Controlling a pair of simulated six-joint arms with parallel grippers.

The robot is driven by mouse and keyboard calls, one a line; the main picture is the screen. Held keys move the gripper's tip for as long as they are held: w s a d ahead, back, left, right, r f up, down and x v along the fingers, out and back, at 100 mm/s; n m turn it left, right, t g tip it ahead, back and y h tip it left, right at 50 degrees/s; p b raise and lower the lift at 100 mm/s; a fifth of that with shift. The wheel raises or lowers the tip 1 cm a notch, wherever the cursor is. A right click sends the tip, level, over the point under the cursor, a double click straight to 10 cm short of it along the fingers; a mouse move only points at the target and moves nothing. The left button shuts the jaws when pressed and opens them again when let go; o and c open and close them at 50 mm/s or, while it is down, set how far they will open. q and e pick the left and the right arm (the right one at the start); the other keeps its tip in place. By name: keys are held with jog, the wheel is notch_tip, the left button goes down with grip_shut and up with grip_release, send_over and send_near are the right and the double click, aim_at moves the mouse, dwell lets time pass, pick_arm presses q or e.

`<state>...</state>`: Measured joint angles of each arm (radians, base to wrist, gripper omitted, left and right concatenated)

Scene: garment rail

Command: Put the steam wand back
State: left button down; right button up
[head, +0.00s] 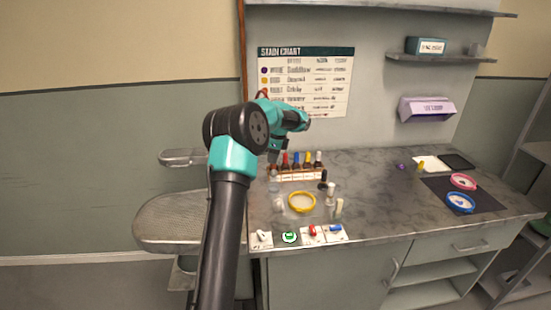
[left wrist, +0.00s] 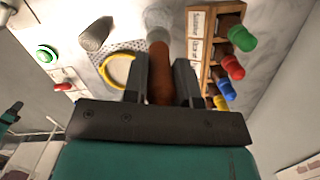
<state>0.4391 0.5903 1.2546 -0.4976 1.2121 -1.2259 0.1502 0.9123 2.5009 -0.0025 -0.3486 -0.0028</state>
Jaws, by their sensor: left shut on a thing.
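My left gripper (head: 273,158) is over the back left of the counter, beside the bottle rack, and its arm crosses the head view. In the left wrist view the gripper (left wrist: 161,72) is shut on a brown cylindrical thing (left wrist: 159,84) with a pale grey end (left wrist: 160,38). The fingers hide part of it, and I cannot tell whether it is the steam wand. No other thing is clearly the wand. The wooden rack (head: 297,177) holds brown bottles with coloured caps, and it also shows in the left wrist view (left wrist: 207,46). My right gripper is not in view.
A yellow ring (head: 302,209) lies on the counter (head: 390,205), with small upright things beside it. A green button (head: 289,237) and several small switches line the front edge. Metal pressing boards (head: 180,220) stand at the left. The middle right of the counter is clear.

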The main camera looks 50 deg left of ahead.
aim_at(274, 168)
pick_arm(q)
jog(key=shift+f, duration=0.1)
jog(key=shift+f, duration=2.15)
jog(key=shift+f, duration=1.25)
dwell(1.1)
jog(key=c, duration=0.5)
grip_release()
jog(key=shift+r, duration=0.15)
dwell(0.5)
jog(key=shift+r, duration=3.6)
